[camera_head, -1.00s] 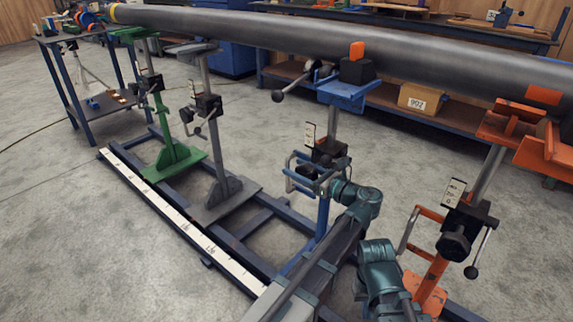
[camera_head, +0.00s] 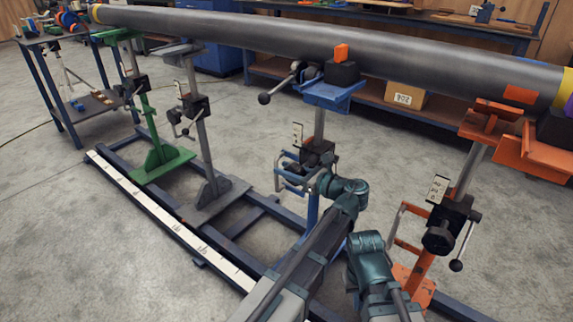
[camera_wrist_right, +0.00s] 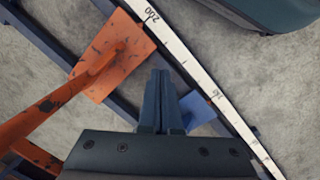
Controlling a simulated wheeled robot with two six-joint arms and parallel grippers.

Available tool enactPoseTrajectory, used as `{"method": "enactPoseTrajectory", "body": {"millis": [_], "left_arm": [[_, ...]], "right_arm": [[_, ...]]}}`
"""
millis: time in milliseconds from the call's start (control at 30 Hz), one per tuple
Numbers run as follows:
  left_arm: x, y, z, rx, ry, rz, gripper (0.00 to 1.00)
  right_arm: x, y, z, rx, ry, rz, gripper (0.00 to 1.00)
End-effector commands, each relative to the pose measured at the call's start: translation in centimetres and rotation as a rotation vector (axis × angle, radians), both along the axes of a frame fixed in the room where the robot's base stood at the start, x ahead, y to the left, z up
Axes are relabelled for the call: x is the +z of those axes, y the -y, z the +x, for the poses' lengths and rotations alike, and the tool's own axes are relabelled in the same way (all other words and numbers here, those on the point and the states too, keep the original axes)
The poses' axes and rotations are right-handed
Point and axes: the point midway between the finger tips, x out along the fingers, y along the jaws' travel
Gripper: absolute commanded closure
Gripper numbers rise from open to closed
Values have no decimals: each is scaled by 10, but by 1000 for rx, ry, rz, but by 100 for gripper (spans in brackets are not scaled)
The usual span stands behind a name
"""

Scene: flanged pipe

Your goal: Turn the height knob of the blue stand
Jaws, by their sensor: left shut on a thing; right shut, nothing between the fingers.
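The blue stand (camera_head: 327,94) stands right of the middle in the head view, its cradle under the long grey pipe (camera_head: 220,30). Its black height block (camera_head: 317,152) sits on the post. My left gripper (camera_head: 318,178) is at this block, shut on what looks like the height knob; my wrist hides the knob and the fingertips. My right arm (camera_head: 370,262) is low, between the blue and orange stands. In the right wrist view, my right gripper (camera_wrist_right: 161,98) is shut and empty, pointing down above the frame, with a blue foot (camera_wrist_right: 197,108) beside it.
The orange stand (camera_head: 488,124) is close on the right, its black knob (camera_head: 438,239) and lever facing me; its base plate (camera_wrist_right: 108,55) is near my right fingers. Grey (camera_head: 212,190) and green (camera_head: 160,163) stands are left. A ruled white strip (camera_head: 170,220) runs along the frame.

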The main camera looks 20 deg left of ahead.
Motion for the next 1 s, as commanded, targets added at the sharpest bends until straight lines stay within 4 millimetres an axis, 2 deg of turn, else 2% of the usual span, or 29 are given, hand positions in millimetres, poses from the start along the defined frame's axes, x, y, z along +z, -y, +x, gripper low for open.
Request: {"method": "enactPoseTrajectory", "body": {"millis": [33,200,600,633,700,767,1000], "left_arm": [[7,-1,0,1,-12,-33,100],[1,-1,0,1,-47,-116,100],[-4,-1,0,0,-56,-140,100],[-4,-1,0,0,-56,-140,60],[-4,0,0,0,-56,-140,47],[-4,0,0,0,-56,-140,36],[-4,0,0,0,-56,-140,35]], "right_arm": [[14,0,0,1,0,0,100],[28,0,0,6,-1,0,100],[28,0,0,7,-1,0,100],[28,0,0,7,-1,0,100],[28,0,0,7,-1,0,100],[28,0,0,7,-1,0,100],[28,0,0,7,-1,0,100]]}}
